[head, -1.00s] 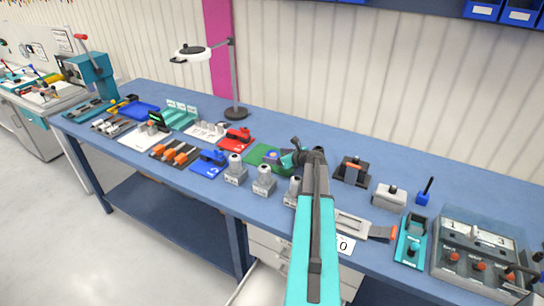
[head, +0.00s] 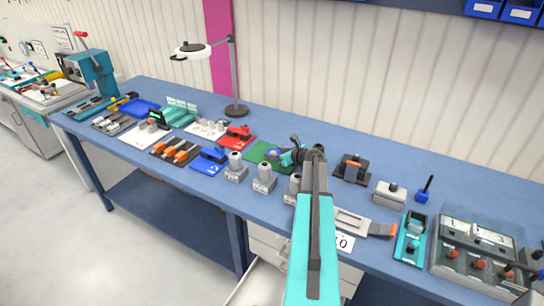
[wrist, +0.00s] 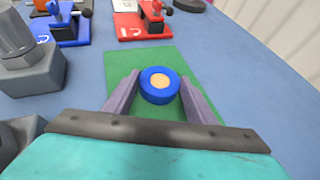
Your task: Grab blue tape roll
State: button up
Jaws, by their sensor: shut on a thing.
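The blue tape roll (wrist: 157,97) is a short blue ring with a tan centre, over the green mat (wrist: 122,68) in the wrist view. My gripper (wrist: 160,80) has one grey finger on each side of the roll and is shut on it. The roll looks upright on its flat side. Whether it touches the mat or is slightly raised I cannot tell.
A red device (head: 236,135) and a blue device (head: 209,158) stand left of the mat. Several grey holders, one here (head: 264,183), stand in front of it. A dark fixture (head: 352,170) stands to the right. A lamp (head: 236,80) stands behind.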

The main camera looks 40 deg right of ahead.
jog(key=shift+r, duration=0.1)
notch_tip(320, 180, up, 10)
jog(key=b, duration=0.3)
dwell(0.7)
dwell(0.6)
